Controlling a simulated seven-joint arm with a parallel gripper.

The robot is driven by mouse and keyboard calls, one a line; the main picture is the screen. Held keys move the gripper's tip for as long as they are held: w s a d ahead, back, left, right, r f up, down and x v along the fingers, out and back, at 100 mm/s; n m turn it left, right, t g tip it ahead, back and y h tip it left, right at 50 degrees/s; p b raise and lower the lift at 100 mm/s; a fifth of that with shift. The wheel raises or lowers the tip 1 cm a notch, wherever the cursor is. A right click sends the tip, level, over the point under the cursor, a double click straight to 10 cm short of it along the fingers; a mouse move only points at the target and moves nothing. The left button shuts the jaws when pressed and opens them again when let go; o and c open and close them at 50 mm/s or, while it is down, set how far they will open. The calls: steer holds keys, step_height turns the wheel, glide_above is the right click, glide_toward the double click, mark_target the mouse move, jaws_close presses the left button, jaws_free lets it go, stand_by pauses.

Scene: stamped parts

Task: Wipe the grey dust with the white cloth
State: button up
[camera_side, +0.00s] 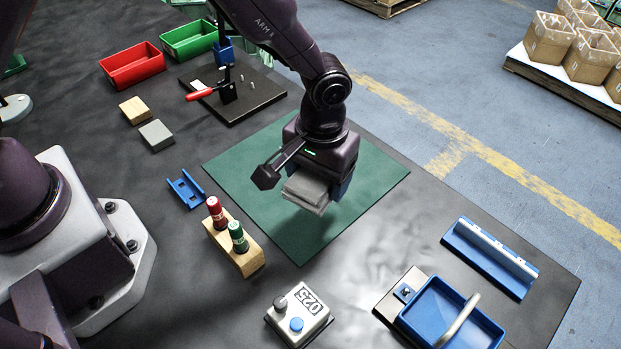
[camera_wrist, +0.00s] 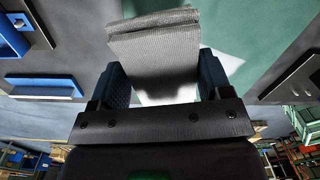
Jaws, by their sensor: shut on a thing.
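My gripper (camera_side: 325,182) is above the green mat (camera_side: 242,165) in the side view, pointing down. It is shut on the folded cloth (camera_side: 306,190), which looks pale grey-white. In the wrist view the cloth (camera_wrist: 160,45) stands between the two blue fingers of my gripper (camera_wrist: 163,85), its folded layers showing at the far end. The cloth appears to be held a little above the mat, with a dark shadow beneath it. A pale patch lies on the mat beside the cloth in the wrist view; I cannot tell whether it is the grey dust.
A wooden block with red and green markers (camera_side: 233,248) stands left of the mat. A small blue bracket (camera_side: 186,190) lies beyond it. A white button box (camera_side: 299,316), a blue tray (camera_side: 450,318) and a blue rail (camera_side: 489,257) are nearer. A toggle clamp board (camera_side: 250,97) stands behind.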

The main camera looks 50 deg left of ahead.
steer(key=w+n, duration=0.1)
steer(key=w+f+n, duration=0.1)
steer(key=w+n, duration=0.1)
steer(key=shift+w+a+f+n, duration=0.15)
steer(key=shift+a+n, duration=0.25)
steer(key=shift+w+d+n, duration=0.1)
steer(key=shift+w+n, duration=0.25)
steer(key=shift+n, duration=0.55)
steer(key=shift+f, duration=3.7)
steer(key=shift+w+a+f, duration=0.15)
steer(key=shift+a, duration=0.35)
steer(key=shift+w+a+f, duration=0.1)
steer(key=shift+w+a, duration=0.05)
steer(key=shift+a, duration=0.35)
steer(key=shift+c, duration=0.3)
steer(key=shift+w+a, duration=0.7)
steer(key=shift+a, duration=1.8)
steer(key=shift+w+a, duration=0.75)
steer(key=shift+a, duration=1.8)
steer(key=shift+w+a, duration=0.7)
steer(key=shift+a, duration=1.8)
steer(key=shift+s+d, duration=0.85)
steer(key=shift+d, duration=2)
steer(key=shift+s+d, duration=0.8)
steer(key=shift+d, duration=2.05)
steer(key=shift+s+d, duration=0.85)
steer(key=shift+d, duration=2)
steer(key=shift+r, duration=4.1)
